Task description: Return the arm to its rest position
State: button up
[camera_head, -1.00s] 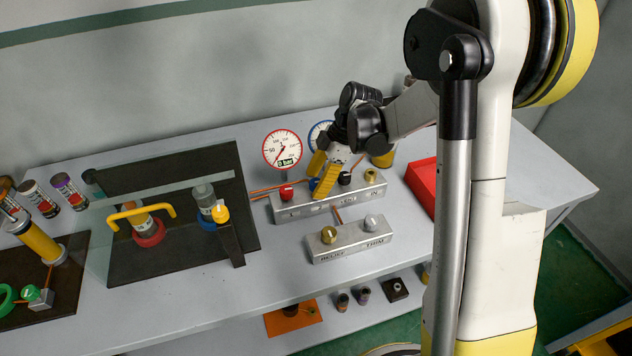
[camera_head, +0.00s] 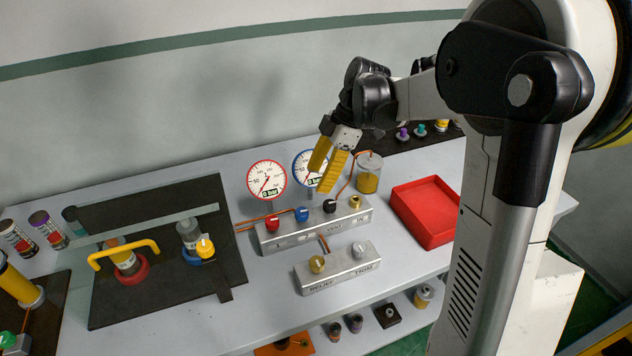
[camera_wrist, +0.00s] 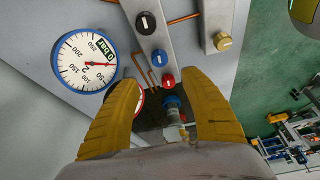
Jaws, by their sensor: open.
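My gripper (camera_head: 328,170) is open and empty, its two yellow fingers spread above the valve manifold (camera_head: 350,221) at the back middle of the table. The blue-rimmed gauge (camera_wrist: 85,62) is to the left of the fingers. My arm reaches in from the right in the head view, with its elbow raised.
A red-rimmed gauge (camera_head: 267,180) stands behind the manifold. A smaller block (camera_head: 338,268) with two knobs sits in front. A red tray (camera_head: 427,205) and a jar (camera_head: 369,172) are to the right. A glass-shielded dark board (camera_head: 180,285) with a yellow handle is at left.

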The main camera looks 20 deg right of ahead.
dwell(0.3)
jog(key=s+a+r+m+t+h, duration=0.2)
jog(key=s+m+t, duration=0.1)
jog(key=s+m, duration=0.5)
jog(key=s+a+r+m+t+h, duration=0.2)
jog(key=s+m+t, duration=0.1)
jog(key=s+m, duration=0.5)
jog(key=s, duration=0.3)
jog(key=shift+s+a+r+m+t, duration=0.2)
jog(key=shift+a+m+t, duration=0.1)
jog(key=shift+c, duration=0.3)
dwell(0.5)
